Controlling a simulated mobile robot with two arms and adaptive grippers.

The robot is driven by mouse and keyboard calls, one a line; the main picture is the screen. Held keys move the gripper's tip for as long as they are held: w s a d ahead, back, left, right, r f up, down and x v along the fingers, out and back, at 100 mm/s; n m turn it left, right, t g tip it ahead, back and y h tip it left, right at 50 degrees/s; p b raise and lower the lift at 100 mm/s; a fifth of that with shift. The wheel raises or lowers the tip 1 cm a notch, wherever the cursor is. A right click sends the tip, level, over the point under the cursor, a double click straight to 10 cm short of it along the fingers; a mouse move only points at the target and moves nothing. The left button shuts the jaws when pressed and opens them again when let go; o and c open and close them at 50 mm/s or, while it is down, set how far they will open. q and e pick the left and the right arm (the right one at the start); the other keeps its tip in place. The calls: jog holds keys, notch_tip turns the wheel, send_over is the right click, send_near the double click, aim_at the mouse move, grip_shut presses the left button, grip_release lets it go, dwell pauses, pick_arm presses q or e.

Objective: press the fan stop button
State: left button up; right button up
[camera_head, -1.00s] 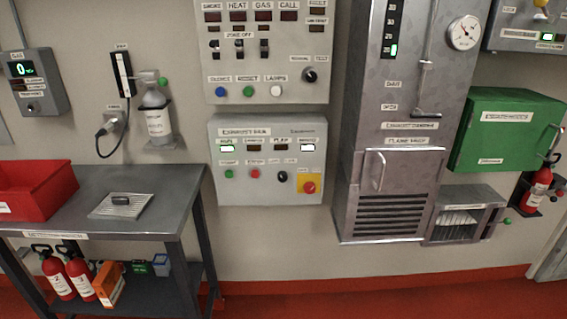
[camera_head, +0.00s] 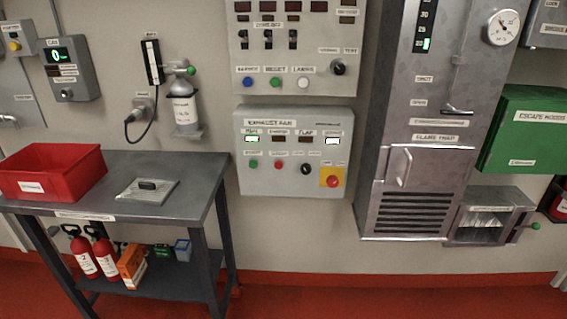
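The exhaust fan panel (camera_head: 295,184) is a light grey box on the wall, below a larger alarm panel. Its lower row has a green button (camera_head: 253,164), a red button (camera_head: 279,165), a black knob (camera_head: 306,169) and a red mushroom button (camera_head: 333,181) on a yellow plate. The small labels above the buttons are too blurred to read, so I cannot tell for certain which is marked stop. The leftmost and rightmost indicator windows on the panel are lit. Neither of my grippers is in view.
A grey metal table (camera_head: 205,190) stands at the left with a red bin (camera_head: 55,172) on it and extinguishers (camera_head: 85,257) on its lower shelf. A tall metal cabinet (camera_head: 405,120) stands right of the panel. The red floor (camera_head: 300,297) below the panel is clear.

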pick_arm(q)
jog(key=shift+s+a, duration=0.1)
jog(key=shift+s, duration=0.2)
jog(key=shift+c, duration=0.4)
